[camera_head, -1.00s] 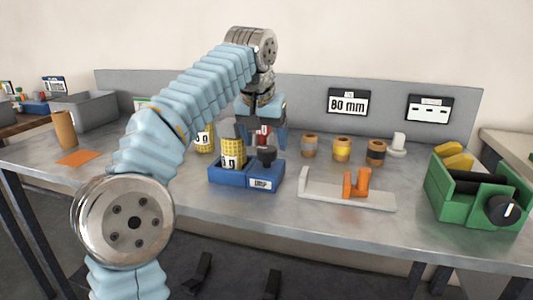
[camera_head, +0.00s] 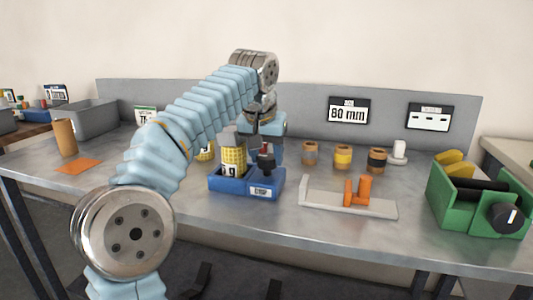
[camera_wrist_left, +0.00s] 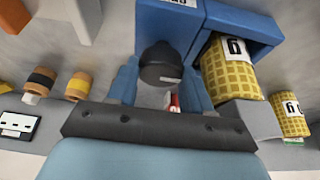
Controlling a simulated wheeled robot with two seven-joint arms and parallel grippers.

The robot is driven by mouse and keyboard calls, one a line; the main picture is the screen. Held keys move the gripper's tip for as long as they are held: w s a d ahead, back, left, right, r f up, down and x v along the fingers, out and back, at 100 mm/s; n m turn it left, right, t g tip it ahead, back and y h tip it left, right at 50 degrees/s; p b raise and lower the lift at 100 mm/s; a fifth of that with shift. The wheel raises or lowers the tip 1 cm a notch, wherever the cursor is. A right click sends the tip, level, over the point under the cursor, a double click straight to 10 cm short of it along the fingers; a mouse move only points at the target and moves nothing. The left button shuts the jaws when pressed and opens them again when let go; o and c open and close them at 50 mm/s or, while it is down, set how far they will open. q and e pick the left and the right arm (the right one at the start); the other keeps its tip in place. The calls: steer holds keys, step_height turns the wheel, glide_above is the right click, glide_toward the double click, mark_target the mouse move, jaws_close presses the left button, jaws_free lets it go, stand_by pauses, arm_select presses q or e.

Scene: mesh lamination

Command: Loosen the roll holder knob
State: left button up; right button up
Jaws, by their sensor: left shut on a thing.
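The blue roll holder (camera_head: 230,187) stands on the table with a yellow patterned roll (camera_head: 233,160) upright in its left part. The black roll holder knob (camera_head: 266,162) rises from its right part. My left gripper (camera_head: 268,155) reaches down from behind the knob and is shut on it. In the left wrist view the dark round knob (camera_wrist_left: 161,66) sits between the two blue fingers of my left gripper (camera_wrist_left: 160,82), with the holder (camera_wrist_left: 168,25) beyond. Part of the knob's stem is hidden. My right gripper is not in view.
A pale fixture with an orange clamp (camera_head: 358,190) lies to the right, and a green device with a black dial (camera_head: 505,217) stands at the far right. Several small rolls (camera_head: 343,156) stand behind. A grey bin (camera_head: 85,117) is at the left. The front table strip is clear.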

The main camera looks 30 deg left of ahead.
arm_select(q)
steer(key=shift+d+r+n+y+p, duration=0.15)
steer(key=shift+n+y+p, duration=0.25)
steer(key=shift+n+p, duration=0.45)
steer(key=shift+w+n+y+p, duration=0.1)
steer(key=shift+n+y+p, duration=0.45)
steer(key=shift+n, duration=0.7)
steer(key=shift+n+g+p, duration=0.5)
steer(key=shift+n+p, duration=0.1)
steer(key=shift+n, duration=0.4)
steer(key=shift+w+d+n+y, duration=0.1)
steer(key=shift+n+y, duration=0.35)
steer(key=shift+n, duration=0.45)
steer(key=n+g, duration=0.1)
steer(key=n, duration=0.1)
steer(key=n+g, duration=0.1)
steer(key=n, duration=0.1)
steer(key=shift+w+y, duration=0.1)
steer(key=shift+y, duration=0.2)
steer(key=n+g, duration=0.2)
steer(key=n, duration=0.3)
steer(key=shift+w+n, duration=0.1)
steer(key=shift+n, duration=0.3)
